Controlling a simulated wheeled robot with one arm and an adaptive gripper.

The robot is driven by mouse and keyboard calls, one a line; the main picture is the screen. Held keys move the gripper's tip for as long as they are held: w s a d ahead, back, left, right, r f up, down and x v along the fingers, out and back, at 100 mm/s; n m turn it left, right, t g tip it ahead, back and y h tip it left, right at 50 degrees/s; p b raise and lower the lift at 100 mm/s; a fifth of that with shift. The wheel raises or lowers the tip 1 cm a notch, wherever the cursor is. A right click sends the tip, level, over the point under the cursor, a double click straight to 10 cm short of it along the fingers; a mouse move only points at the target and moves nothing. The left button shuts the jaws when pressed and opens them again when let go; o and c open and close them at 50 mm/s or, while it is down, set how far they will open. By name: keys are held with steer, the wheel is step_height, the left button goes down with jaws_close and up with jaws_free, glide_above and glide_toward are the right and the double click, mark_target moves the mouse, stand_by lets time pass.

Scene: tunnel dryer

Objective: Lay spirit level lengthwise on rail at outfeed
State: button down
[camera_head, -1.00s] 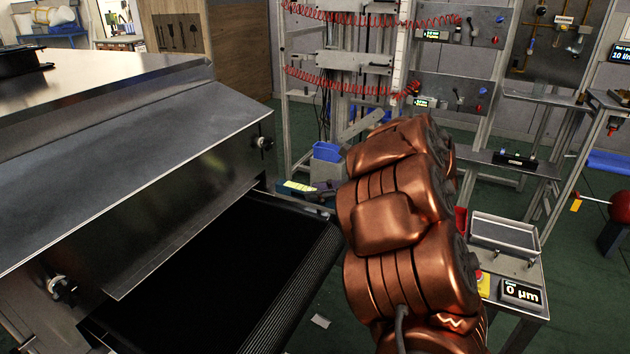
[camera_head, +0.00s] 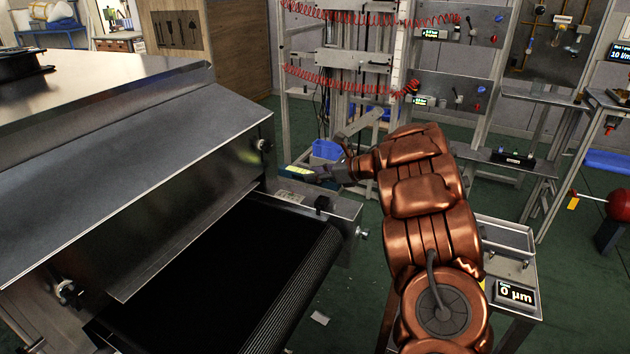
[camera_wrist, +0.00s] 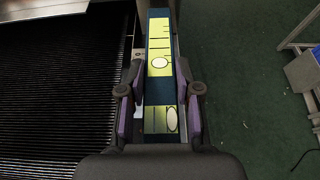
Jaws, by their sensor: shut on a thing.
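My gripper (camera_wrist: 160,85) is shut on the spirit level (camera_wrist: 159,35), a dark blue bar with yellow-green panels. The level points away from my wrist, between the two fingers. In the head view my gripper (camera_head: 325,173) and the level (camera_head: 297,170) are beyond the far side of the outfeed belt (camera_head: 225,262). A grey metal rail (camera_head: 343,212) runs along that far side of the belt, with a small dark block on it. The level appears above and beyond this rail; the exact gap cannot be told. In the wrist view the belt (camera_wrist: 55,90) lies left of the level.
The steel dryer housing (camera_head: 130,150) stands over the belt on the left. A knob (camera_head: 362,233) sticks out at the rail's end. A blue bin (camera_head: 326,150) and a frame with red hoses are behind. A gauge table (camera_head: 525,270) stands right. Green floor is open around.

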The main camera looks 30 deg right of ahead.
steer(key=shift+w+d, duration=0.35)
steer(key=shift+w, duration=0.2)
steer(key=shift+f+p, duration=0.45)
steer(key=shift+f, duration=1.2)
steer(key=shift+f+b, duration=0.25)
steer(key=shift+b, duration=0.15)
steer(key=c, duration=0.8)
jaws_free()
steer(key=shift+r+p, duration=0.2)
steer(key=shift+p, duration=0.15)
steer(key=shift+s+d, duration=0.2)
steer(key=b+v, duration=0.2)
steer(key=v, duration=0.9)
steer(key=shift+s+r, duration=0.15)
steer(key=shift+s, duration=0.1)
